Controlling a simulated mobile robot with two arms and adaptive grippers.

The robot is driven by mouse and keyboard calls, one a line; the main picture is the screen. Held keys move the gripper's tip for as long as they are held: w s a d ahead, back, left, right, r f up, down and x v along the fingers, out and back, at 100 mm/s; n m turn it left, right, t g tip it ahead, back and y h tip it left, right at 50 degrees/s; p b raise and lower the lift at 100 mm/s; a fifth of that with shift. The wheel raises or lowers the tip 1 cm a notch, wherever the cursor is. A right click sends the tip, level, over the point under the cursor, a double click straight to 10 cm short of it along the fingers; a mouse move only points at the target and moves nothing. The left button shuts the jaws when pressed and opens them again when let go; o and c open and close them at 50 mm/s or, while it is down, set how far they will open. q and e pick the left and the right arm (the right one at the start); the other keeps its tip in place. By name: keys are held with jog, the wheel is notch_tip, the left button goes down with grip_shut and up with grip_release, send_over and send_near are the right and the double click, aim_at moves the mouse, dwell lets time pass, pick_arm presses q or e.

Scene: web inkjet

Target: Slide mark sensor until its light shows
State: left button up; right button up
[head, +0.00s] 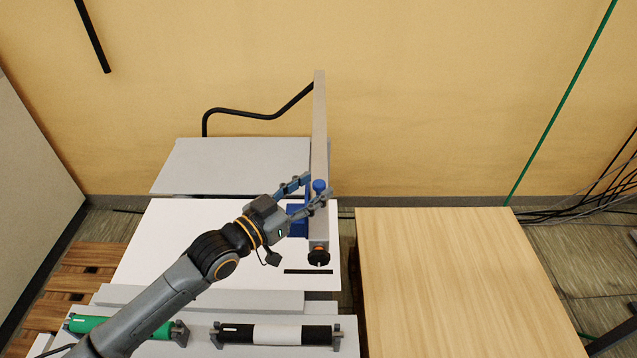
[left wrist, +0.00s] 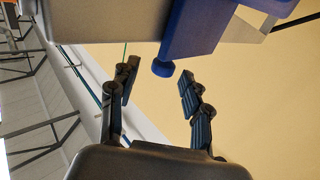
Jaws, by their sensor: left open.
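The mark sensor is a blue carriage (head: 297,222) on a long grey rail (head: 319,130), with a round blue knob (head: 319,186) on top. In the left wrist view the knob (left wrist: 163,68) shows beneath the blue body (left wrist: 200,28). My left gripper (head: 316,188) is open at the knob, its fingertips to either side; contact cannot be told. The fingers partly hide the carriage. A black mark (head: 308,271) lies on the white web (head: 160,250), near the rail's front end. I see no lit sensor light. My right gripper is not in view.
Green (head: 90,325) and black-white (head: 275,334) rollers lie in front. A bare wooden table (head: 450,270) stands to the right, and a black cable (head: 250,114) runs behind.

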pick_arm(q)
jog(key=v, duration=0.9)
jog(key=shift+a, duration=0.2)
jog(key=shift+s+r, duration=0.1)
jog(key=p+x, duration=1.2)
jog(key=shift+p, duration=0.4)
grip_shut()
